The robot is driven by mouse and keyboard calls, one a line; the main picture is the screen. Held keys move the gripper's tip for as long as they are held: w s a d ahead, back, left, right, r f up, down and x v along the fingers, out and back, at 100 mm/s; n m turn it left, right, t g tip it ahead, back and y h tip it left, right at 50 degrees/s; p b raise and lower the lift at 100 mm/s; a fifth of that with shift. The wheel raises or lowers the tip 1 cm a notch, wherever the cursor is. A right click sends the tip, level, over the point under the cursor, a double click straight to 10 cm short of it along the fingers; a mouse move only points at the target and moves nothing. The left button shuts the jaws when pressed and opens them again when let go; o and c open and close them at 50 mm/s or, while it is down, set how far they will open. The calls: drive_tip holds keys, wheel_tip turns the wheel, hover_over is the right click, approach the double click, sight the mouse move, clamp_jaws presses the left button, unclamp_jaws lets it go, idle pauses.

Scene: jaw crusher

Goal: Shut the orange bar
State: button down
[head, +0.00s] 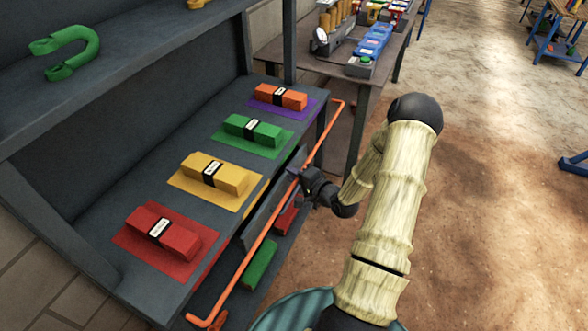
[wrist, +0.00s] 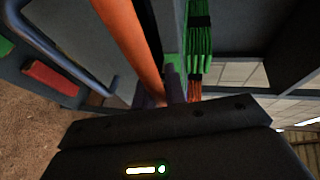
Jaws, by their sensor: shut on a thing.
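The orange bar (head: 258,242) is a long thin rod that runs along the front of the grey shelf unit, with bent ends at the near and far corners. My gripper (head: 297,173) is at the middle of the bar, reaching it from the right, and its jaws are shut on it. In the wrist view the orange bar (wrist: 130,45) runs down from the top to the fingers (wrist: 172,88). The exact contact is partly hidden by the gripper body.
On the shelf top (head: 135,190) lie red (head: 163,231), yellow (head: 215,173), green (head: 253,130) and orange (head: 281,97) bundles on coloured mats. Red and green items sit on the lower shelf behind the bar.

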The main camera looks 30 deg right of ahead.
drive_tip(key=r+n+g+h+p, duration=0.1)
drive_tip(key=g+h+p, duration=0.2)
drive_tip(key=g+p, duration=0.1)
drive_tip(key=w+a+r+n+g+h+p, duration=0.1)
drive_tip(key=g+h+p, duration=0.2)
drive_tip(key=g+p, duration=0.1)
drive_tip(key=w+a+r+n+g+h+p, duration=0.1)
drive_tip(key=n+g+h+p, duration=0.1)
drive_tip(key=g+p, duration=0.2)
drive_tip(key=shift+w+r+g+h+p, duration=0.15)
drive_tip(key=shift+r+g+h+p, duration=0.2)
drive_tip(key=shift+g, duration=0.45)
drive_tip(key=shift+f, duration=0.15)
idle(0.5)
drive_tip(key=c, duration=1.5)
unclamp_jaws()
drive_tip(key=shift+o, duration=0.2)
drive_tip(key=shift+d, duration=0.1)
